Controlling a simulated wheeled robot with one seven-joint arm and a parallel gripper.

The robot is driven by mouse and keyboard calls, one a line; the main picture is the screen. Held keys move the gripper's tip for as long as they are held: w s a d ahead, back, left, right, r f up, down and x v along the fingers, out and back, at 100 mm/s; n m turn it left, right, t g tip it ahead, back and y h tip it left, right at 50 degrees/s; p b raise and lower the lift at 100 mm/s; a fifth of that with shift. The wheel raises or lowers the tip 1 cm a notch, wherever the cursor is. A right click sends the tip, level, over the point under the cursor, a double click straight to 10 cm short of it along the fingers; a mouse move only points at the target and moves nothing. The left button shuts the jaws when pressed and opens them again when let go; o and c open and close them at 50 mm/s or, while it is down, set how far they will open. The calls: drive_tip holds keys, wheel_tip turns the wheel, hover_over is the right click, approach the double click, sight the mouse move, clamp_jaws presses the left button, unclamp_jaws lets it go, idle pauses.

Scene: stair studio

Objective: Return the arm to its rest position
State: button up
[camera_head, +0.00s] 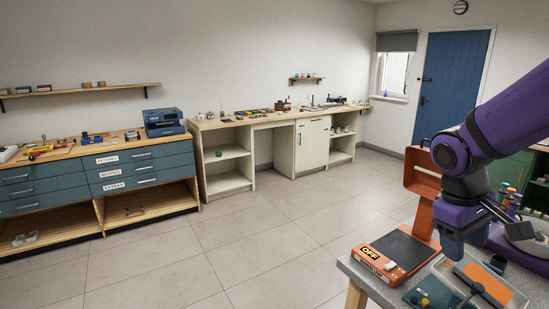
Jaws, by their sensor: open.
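My purple arm reaches in from the right edge, above the front table. My gripper (452,245) is at its lower end and points down, just right of the orange machine. Its jaws are open, but the fingertips are small and hard to make out. I see nothing held in it.
The orange machine (376,262), labelled OFF, stands on the grey front table (353,268), with an upright orange frame (420,181) behind it. A clear-sided tray (512,292) lies below my gripper. Blue drawers (45,185) and a pale workbench (313,145) line the far wall. The tiled floor (250,240) is clear.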

drive_tip(key=s+a+r+m+t+y, duration=0.1)
drive_tip(key=s+a+r+t, duration=0.1)
drive_tip(key=s+r, duration=0.3)
drive_tip(key=s+a+r+m+t+y, duration=0.1)
drive_tip(key=s+a+r+m+t, duration=0.1)
drive_tip(key=s+r+t, duration=0.2)
wheel_tip(320, 180, up, 2)
drive_tip(key=shift+s+a+r+y, duration=0.25)
drive_tip(key=shift+s+a+y, duration=0.1)
drive_tip(key=shift+s+y, duration=0.1)
idle(6.5)
